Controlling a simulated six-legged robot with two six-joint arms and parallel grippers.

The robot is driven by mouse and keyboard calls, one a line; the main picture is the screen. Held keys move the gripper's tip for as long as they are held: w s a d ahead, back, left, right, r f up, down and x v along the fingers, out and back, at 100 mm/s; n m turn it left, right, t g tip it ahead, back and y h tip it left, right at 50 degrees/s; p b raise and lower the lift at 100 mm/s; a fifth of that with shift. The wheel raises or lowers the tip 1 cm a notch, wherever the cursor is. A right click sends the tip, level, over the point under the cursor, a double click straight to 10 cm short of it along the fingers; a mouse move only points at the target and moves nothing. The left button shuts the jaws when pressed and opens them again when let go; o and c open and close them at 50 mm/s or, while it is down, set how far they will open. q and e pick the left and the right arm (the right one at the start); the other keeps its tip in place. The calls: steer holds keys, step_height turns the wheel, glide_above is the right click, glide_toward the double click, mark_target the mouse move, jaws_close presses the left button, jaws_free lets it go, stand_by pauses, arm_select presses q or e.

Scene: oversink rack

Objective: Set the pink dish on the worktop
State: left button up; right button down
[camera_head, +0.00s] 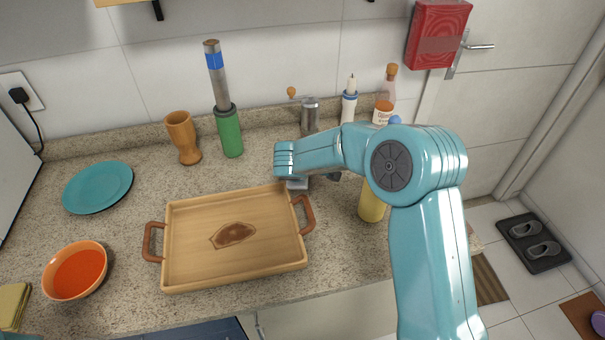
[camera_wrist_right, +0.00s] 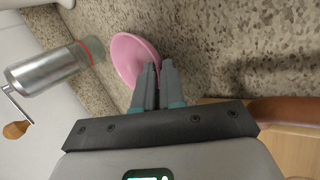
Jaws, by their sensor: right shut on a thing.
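The pink dish (camera_wrist_right: 133,57) shows in the right wrist view, with its rim at the fingertips of my right gripper (camera_wrist_right: 159,75). The gripper is shut on the dish's edge. The speckled granite worktop (camera_head: 120,255) lies behind the dish in the wrist view; I cannot tell whether the dish touches it. In the head view my right arm hides the dish, and only a grey part of the gripper (camera_head: 297,184) shows, just beyond the tray's back right corner. My left gripper is not in view.
A wooden tray (camera_head: 190,255) fills the front middle. A metal grinder (camera_head: 310,117) stands close behind my gripper and also shows in the wrist view (camera_wrist_right: 45,72). Bottles stand right, a green-based mill (camera_head: 229,135) left. A teal plate (camera_head: 97,188) and orange bowl (camera_head: 76,270) lie left.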

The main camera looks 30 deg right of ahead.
steer(key=shift+s+r, duration=0.1)
steer(key=c, duration=1.2)
jaws_free()
steer(key=shift+f, duration=0.2)
steer(key=shift+r, duration=0.1)
steer(key=shift+a+r, duration=0.1)
steer(key=shift+r, duration=0.1)
steer(key=b+v, duration=0.1)
steer(key=v, duration=1)
steer(key=shift+s+a+r, duration=0.15)
steer(key=shift+a+r, duration=0.05)
steer(key=shift+r, duration=0.1)
